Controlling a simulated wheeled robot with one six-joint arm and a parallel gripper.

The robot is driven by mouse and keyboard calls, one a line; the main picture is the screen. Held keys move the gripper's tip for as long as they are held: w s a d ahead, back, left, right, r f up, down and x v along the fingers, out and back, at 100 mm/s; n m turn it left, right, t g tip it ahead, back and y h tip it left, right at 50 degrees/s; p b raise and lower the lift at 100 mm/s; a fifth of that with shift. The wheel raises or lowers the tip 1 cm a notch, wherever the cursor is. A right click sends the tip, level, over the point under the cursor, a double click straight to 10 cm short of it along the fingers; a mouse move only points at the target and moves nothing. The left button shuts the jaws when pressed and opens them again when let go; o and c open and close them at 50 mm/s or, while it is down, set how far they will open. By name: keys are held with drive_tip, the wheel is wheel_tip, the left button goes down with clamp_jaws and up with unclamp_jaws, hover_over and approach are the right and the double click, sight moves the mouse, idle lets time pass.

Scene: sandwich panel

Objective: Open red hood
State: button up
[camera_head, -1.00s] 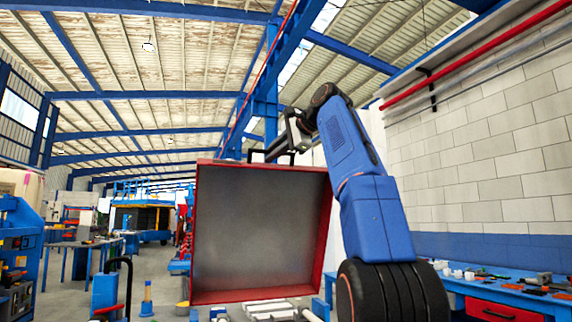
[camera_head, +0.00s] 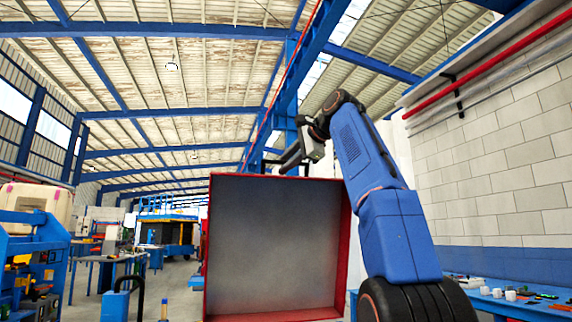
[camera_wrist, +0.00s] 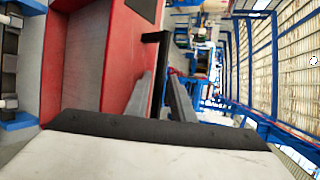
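The red hood (camera_head: 344,250) stands raised at the centre of the head view, its grey inner face (camera_head: 272,245) turned to the camera. Its red outer side (camera_wrist: 115,60) fills the left-middle of the wrist view. A black handle (camera_wrist: 155,39) stands out from that side; it also shows above the hood's top edge in the head view (camera_head: 272,161). My gripper (camera_wrist: 160,75) has its two grey fingers on either side of the handle, and appears shut on it. In the head view my gripper (camera_head: 297,153) is at the hood's top edge, partly hidden.
A workbench (camera_head: 525,306) with small items runs along the brick wall at right. A blue rack (camera_head: 28,255) and tables (camera_head: 112,262) stand at left. Open floor (camera_head: 180,275) shows between them and the hood. Blue beams cross high overhead.

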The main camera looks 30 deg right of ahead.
drive_tip(key=shift+d+f, duration=0.1)
drive_tip(key=shift+f, duration=0.05)
drive_tip(key=v, duration=1.2)
idle(0.8)
